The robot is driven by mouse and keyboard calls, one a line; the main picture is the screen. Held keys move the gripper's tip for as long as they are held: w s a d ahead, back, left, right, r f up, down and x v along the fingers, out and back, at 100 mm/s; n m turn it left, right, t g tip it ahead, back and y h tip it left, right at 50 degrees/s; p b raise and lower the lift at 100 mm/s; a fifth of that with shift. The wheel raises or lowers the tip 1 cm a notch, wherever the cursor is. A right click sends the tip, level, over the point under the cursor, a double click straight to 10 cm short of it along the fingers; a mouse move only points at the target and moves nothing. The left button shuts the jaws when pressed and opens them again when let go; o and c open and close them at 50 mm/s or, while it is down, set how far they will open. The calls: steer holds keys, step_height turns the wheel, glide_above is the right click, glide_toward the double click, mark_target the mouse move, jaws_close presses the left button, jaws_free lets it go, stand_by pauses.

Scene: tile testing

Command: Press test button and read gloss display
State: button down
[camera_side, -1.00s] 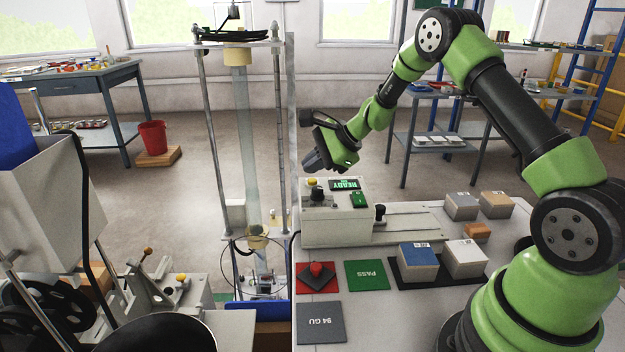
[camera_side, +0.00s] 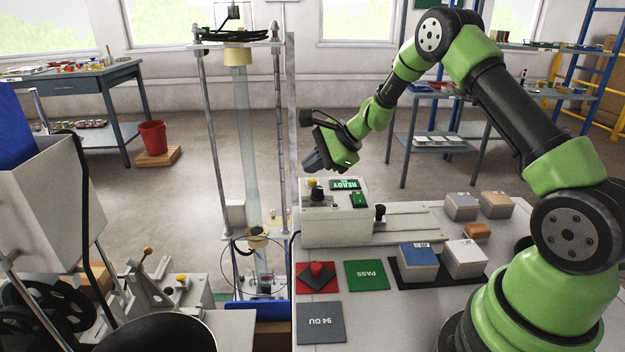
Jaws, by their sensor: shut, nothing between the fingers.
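The gloss tester (camera_side: 335,232) is a pale box at the back left of the white bench. Its small green display (camera_side: 345,184) reads "READY", upside down in this view. A green button (camera_side: 359,200) sits below the display, and a yellow button (camera_side: 313,182) and a black knob (camera_side: 317,194) sit at its left. My gripper (camera_side: 312,168) is shut and empty. It appears just above the yellow button, tilted down to the left; I cannot tell if it touches anything.
A blue-topped block (camera_side: 418,262) and a white block (camera_side: 465,258) stand on a black mat. More blocks stand behind.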

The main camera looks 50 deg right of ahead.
mark_target(313, 181)
steer(key=shift+f, duration=0.4)
steer(key=shift+f, duration=0.5)
stand_by(0.7)
steer(key=shift+r, duration=0.9)
steer(key=shift+r, duration=0.1)
steer(key=shift+r, duration=2.4)
